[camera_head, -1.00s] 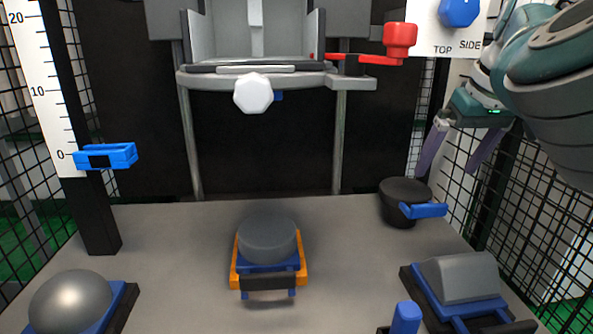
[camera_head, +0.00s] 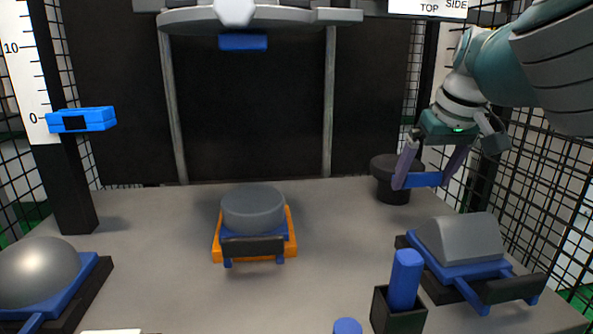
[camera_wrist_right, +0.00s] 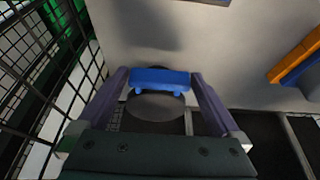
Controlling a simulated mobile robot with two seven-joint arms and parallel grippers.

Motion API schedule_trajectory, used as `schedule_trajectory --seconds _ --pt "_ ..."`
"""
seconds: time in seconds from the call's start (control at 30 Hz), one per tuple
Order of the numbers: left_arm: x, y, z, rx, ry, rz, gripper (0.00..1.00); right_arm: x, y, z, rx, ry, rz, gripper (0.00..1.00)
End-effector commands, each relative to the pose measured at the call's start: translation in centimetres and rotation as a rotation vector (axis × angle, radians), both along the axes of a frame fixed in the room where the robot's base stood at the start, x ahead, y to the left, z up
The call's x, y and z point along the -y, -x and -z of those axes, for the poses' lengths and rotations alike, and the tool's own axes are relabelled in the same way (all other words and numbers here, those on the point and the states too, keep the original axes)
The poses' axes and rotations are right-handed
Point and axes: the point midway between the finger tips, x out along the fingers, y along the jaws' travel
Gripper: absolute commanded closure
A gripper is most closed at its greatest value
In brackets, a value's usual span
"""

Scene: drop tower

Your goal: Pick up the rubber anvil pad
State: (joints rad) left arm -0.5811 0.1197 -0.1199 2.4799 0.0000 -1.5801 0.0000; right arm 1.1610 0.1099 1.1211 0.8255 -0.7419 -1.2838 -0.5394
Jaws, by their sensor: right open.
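A dark round block (camera_head: 385,190) with a blue handle bar (camera_head: 424,180) stands at the back right of the grey deck; I take it for the rubber anvil pad. My right gripper (camera_head: 423,184) is open, its purple fingers on either side of the blue bar. In the right wrist view the bar (camera_wrist_right: 160,77) lies between the open fingertips (camera_wrist_right: 160,75), with the round block (camera_wrist_right: 156,106) partly hidden beneath it. I cannot tell whether the fingers touch the bar. My left gripper is not in view.
A grey disc (camera_head: 252,208) sits on an orange and blue base at mid-deck. A grey wedge block (camera_head: 462,237) is at right, a grey dome (camera_head: 38,272) at left. A blue peg (camera_head: 405,278) stands in a black holder. Black mesh (camera_head: 550,190) runs close along the right.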

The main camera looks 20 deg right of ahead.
Motion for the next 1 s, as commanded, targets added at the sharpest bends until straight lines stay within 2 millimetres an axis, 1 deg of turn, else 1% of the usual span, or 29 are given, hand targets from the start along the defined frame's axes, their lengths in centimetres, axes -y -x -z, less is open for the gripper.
schedule_trajectory --seconds 0.1,0.9,0.93,1.0 --pt "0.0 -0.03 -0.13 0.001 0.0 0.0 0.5 0.02 0.01 -0.12 0.0 0.0 0.001 0.0" --pt "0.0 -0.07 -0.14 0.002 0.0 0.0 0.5 0.01 0.04 -0.07 -0.001 0.001 0.0 0.9" --pt "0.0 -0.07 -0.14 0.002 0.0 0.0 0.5 0.01 0.04 -0.07 -0.001 0.001 0.0 0.93" --pt "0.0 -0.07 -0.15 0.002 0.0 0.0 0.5 0.06 -0.01 -0.17 0.002 0.001 0.001 0.94"
